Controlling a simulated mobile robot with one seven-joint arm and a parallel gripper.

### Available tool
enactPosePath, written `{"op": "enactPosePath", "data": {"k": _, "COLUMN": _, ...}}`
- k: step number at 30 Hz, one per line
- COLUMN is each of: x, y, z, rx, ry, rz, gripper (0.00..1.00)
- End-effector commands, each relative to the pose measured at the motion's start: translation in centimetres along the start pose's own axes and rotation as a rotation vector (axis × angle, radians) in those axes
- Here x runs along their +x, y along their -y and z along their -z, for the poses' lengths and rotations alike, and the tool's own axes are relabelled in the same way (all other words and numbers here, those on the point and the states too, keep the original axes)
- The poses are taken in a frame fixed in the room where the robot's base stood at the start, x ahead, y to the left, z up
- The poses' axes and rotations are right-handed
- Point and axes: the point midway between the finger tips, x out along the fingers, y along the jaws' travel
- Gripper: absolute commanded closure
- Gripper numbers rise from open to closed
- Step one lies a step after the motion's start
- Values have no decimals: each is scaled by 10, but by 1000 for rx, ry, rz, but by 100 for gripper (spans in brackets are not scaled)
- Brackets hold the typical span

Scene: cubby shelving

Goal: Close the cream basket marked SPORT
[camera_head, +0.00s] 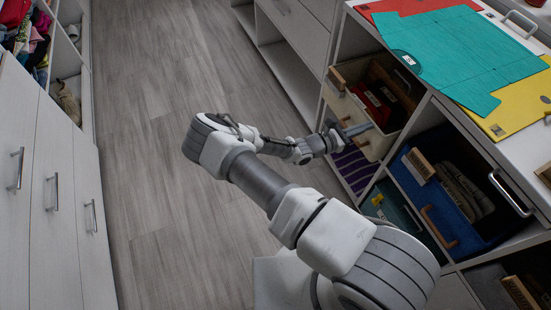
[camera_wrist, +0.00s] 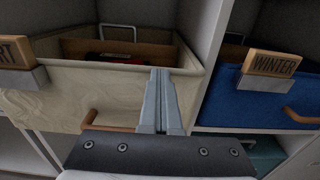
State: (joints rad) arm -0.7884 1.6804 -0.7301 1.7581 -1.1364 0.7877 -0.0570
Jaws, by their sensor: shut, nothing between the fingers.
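The cream basket (camera_wrist: 60,95) fills the left of the wrist view, with a wooden tag (camera_wrist: 15,52) ending in "RT" at its left and a brown handle (camera_wrist: 96,117) low on its front. In the head view the cream basket (camera_head: 377,143) juts out of its upper cubby, with red items inside. My gripper (camera_wrist: 160,73) is shut and empty. Its fingers are at the right part of the basket's front, overlapping the rim in the picture; I cannot tell whether they touch it.
A blue basket (camera_head: 440,215) tagged WINTER (camera_wrist: 274,63) sits in the cubby to the right. A green basket (camera_head: 383,203) is lower down. Teal, red and yellow sheets (camera_head: 465,60) lie on the shelf top. White drawers (camera_head: 50,190) stand at left; the grey floor (camera_head: 150,130) between is clear.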

Motion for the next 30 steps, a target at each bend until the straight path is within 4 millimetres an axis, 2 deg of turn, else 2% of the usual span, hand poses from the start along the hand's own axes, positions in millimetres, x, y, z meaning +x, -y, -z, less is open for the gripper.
{"op": "enactPosePath", "data": {"k": 3, "x": 19, "y": 0, "z": -1, "rx": -1, "ry": 1, "rz": 1, "gripper": 100}}
{"op": "enactPosePath", "data": {"k": 10, "x": 39, "y": 0, "z": 0, "rx": 0, "ry": 0, "rz": 0, "gripper": 100}}
{"op": "enactPosePath", "data": {"k": 19, "x": 47, "y": -1, "z": -1, "rx": 1, "ry": 0, "rz": -2, "gripper": 100}}
{"op": "enactPosePath", "data": {"k": 30, "x": 47, "y": -2, "z": 0, "rx": 0, "ry": -1, "rz": -3, "gripper": 100}}
